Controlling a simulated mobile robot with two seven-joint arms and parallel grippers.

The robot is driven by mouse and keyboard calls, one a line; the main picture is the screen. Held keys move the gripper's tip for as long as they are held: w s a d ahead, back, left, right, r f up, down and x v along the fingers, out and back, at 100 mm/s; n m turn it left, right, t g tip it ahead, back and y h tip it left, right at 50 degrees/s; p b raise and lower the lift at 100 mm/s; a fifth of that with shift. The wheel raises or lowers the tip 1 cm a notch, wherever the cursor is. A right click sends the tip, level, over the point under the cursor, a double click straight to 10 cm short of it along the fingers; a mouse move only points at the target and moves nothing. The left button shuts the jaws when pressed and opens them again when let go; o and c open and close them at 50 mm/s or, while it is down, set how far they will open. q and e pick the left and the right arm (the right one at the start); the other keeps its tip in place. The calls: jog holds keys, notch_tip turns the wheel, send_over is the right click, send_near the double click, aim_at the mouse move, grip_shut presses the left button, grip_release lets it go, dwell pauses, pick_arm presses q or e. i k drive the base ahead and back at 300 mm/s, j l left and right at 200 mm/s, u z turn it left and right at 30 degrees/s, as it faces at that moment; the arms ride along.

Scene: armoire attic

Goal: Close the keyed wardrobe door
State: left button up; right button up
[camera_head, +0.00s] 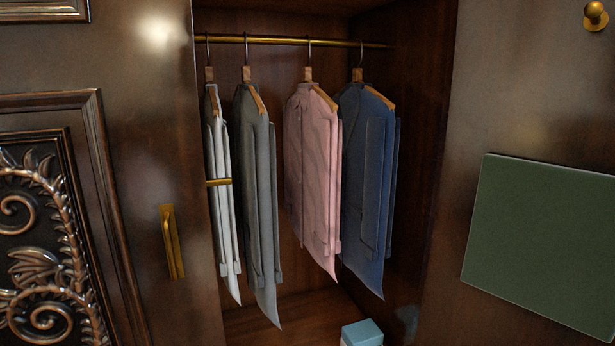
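The wardrobe stands open in the middle of the head view, its inside (270,305) showing between two brown panels. The left door (150,110) is dark and glossy, with a carved scroll panel and an upright brass handle (172,243) near its inner edge. A short brass bar (218,182) sticks out level beside that edge, in front of the white garment. The right panel (500,90) carries a brass knob (595,15) at the top right. I cannot make out a key or which panel is the keyed door. Neither of my grippers is in view.
White, grey, pink (312,170) and blue (368,190) garments hang from a brass rail (290,41). A light-blue-topped box (362,333) is low inside, at the bottom edge of the picture. A flat green board (540,245) lies against the right panel.

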aim_at(521, 252)
jog(key=i+l, duration=0.1)
jog(key=l, duration=0.55)
jog(key=l+z, duration=0.2)
jog(key=l, duration=1.6)
jog(key=l+u, duration=0.2)
jog(key=l, duration=0.25)
jog(key=k+l+u, duration=0.2)
jog(key=l, duration=0.25)
jog(key=i+l+u, duration=0.1)
jog(key=l+u, duration=0.3)
jog(key=l, duration=0.15)
jog(key=l+u, duration=0.85)
jog(key=l, duration=0.3)
jog(key=l+u, duration=0.5)
jog(key=l, duration=0.35)
jog(key=k, duration=0.05)
